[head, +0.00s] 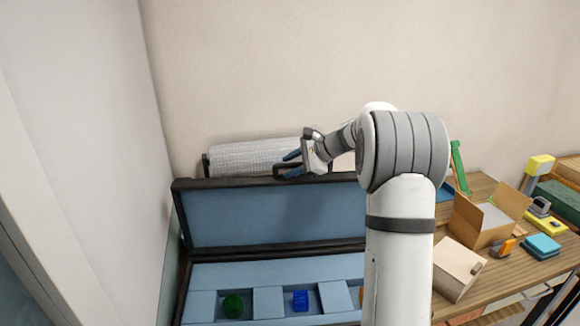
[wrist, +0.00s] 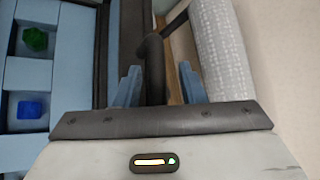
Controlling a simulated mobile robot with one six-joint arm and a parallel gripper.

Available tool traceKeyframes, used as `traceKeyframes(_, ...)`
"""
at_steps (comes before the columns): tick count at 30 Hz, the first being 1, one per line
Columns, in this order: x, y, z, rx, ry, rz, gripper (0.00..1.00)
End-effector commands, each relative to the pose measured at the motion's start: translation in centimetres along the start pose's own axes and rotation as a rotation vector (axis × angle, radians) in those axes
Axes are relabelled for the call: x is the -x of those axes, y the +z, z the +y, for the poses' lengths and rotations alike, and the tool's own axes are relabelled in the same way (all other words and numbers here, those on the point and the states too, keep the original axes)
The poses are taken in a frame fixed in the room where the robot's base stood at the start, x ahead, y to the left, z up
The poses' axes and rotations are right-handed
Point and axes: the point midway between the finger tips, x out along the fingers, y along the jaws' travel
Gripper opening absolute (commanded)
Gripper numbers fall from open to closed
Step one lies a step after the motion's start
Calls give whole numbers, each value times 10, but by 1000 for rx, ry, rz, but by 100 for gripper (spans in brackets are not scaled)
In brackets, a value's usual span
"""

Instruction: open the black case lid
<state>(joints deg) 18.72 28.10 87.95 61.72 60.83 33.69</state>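The black case (head: 178,265) stands with its blue-lined lid (head: 270,216) raised and leaning back, so its inside is exposed. A dark handle (head: 282,168) sticks up from the lid's top edge. My gripper (head: 292,162) is at this handle, behind the lid's upper edge. In the wrist view my two blue fingers (wrist: 157,85) are apart, one on each side of the dark handle (wrist: 153,62). I cannot tell whether they touch it. My arm hides the right part of the case.
Inside the case are a green piece (head: 233,305) and a blue piece (head: 300,300) in blue-lined compartments. A grey-white roll (head: 255,157) lies behind the lid. A wall is close at left.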

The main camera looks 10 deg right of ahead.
Motion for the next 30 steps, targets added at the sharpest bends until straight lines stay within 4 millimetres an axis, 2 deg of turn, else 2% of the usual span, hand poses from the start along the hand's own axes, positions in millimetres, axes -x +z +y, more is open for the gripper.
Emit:
traceKeyframes(6,38,-3,1,2,-6,3,38)
traceKeyframes(12,65,-1,0,1,-6,1,38)
traceKeyframes(16,72,0,0,1,-4,0,38)
traceKeyframes(23,74,1,0,1,-5,0,38)
traceKeyframes(27,73,6,5,22,8,9,26)
traceKeyframes(30,69,22,24,91,52,37,18)
